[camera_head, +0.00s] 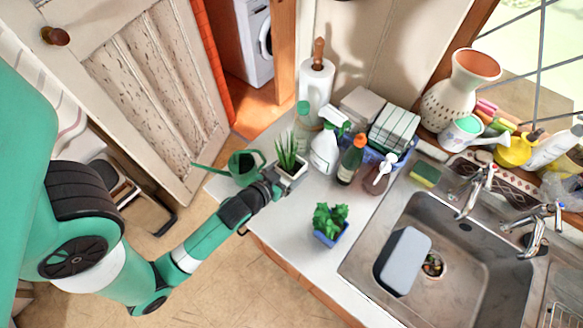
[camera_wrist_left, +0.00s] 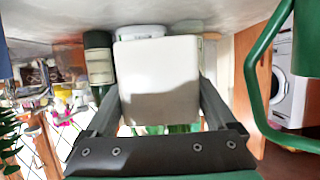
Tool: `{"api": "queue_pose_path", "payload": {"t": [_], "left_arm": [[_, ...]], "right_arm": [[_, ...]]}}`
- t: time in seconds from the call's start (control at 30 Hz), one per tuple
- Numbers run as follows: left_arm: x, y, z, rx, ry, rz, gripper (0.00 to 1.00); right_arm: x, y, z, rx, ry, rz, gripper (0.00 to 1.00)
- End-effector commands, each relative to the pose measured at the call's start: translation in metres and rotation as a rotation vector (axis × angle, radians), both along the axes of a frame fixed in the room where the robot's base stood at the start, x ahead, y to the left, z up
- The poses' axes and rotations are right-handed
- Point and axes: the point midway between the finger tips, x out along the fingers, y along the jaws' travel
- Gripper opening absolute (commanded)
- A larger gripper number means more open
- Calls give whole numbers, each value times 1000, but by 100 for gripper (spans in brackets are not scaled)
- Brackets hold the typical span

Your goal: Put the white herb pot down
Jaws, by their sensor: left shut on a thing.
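The white herb pot (camera_head: 292,178), a square pot with spiky green leaves, is held at the left end of the white counter. My left gripper (camera_head: 279,180) is shut on it from the left side. In the left wrist view the pot's plain white wall (camera_wrist_left: 157,75) fills the middle, between the two dark fingers. That view looks upside down, with the counter at its top. I cannot tell whether the pot's base touches the counter. My right gripper is not in view.
A green watering can (camera_head: 244,168) stands close to the pot's left. A blue pot with a leafy herb (camera_head: 330,224) is nearer the sink (camera_head: 455,262). A spray bottle (camera_head: 325,152) and a brown bottle (camera_head: 351,160) stand behind. Counter between the pots is clear.

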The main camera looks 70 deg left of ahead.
Motion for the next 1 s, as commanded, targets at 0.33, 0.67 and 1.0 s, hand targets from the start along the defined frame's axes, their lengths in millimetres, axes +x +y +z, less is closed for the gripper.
{"api": "queue_pose_path", "payload": {"t": [0.33, 0.67, 1.0], "left_arm": [[5, 4, -20, 2, -4, -4, 7], [3, 8, -54, 2, -3, 2, 7], [3, 8, -56, 0, -1, 2, 97]], "right_arm": [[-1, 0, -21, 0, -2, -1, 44], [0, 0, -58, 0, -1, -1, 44], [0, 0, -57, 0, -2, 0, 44]]}}
